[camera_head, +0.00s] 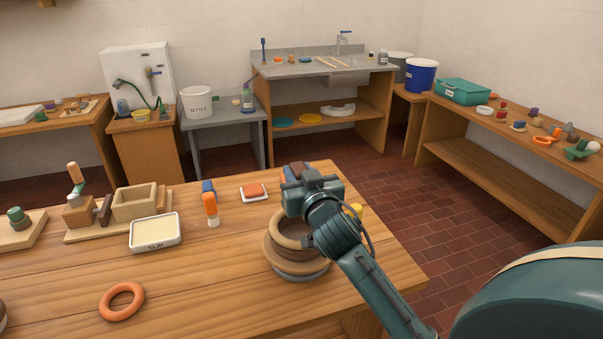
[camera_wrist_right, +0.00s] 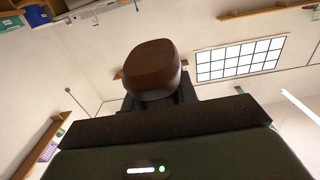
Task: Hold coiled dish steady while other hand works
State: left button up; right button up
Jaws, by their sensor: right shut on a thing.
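The coiled dish (camera_head: 283,252), made of stacked brown rings, sits on a grey round base (camera_head: 300,275) near the table's right end. My right gripper (camera_head: 296,195) is over the dish's far side, and its wrist and forearm hide part of the rim. In the right wrist view the gripper is shut on a smooth dark brown rounded piece (camera_wrist_right: 153,72). My left gripper is not in view.
On the wooden table (camera_head: 210,290) lie an orange ring (camera_head: 121,301), a labelled white tray (camera_head: 155,232), an orange-and-blue tool (camera_head: 211,205), a small dish with an orange block (camera_head: 254,191) and a wooden box (camera_head: 136,203). The table's front middle is clear.

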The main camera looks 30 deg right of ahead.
jog(key=shift+d+r, duration=0.15)
jog(key=shift+d, duration=0.2)
pick_arm(q)
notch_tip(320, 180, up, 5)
jog(key=p, duration=0.5)
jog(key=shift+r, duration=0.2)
pick_arm(e)
jog(key=d+r, duration=0.2)
jog(key=d, duration=0.9)
jog(key=shift+d+r, duration=0.2)
jog(key=shift+r, duration=0.1)
jog(key=shift+a, duration=0.1)
